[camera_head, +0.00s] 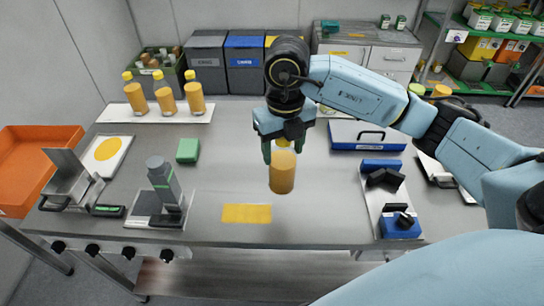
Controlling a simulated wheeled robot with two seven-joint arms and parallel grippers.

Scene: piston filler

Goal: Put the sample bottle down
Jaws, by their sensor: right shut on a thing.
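The sample bottle (282,173) is orange with a yellow cap and stands upright in the grasp of my right gripper (282,148). The gripper points down, and its green fingers are shut around the top of the bottle. The bottle is over the middle of the steel table (325,200); I cannot tell whether its base touches the surface. A flat yellow rectangle (247,213) lies on the table in front and to the left of the bottle. My left gripper is not in view.
Several similar bottles (165,97) stand on a white tray at the back left. A green block (188,150) and a grey device (163,185) are left of the bottle. Blue-and-black tools (400,222) lie at right. The table around the yellow rectangle is clear.

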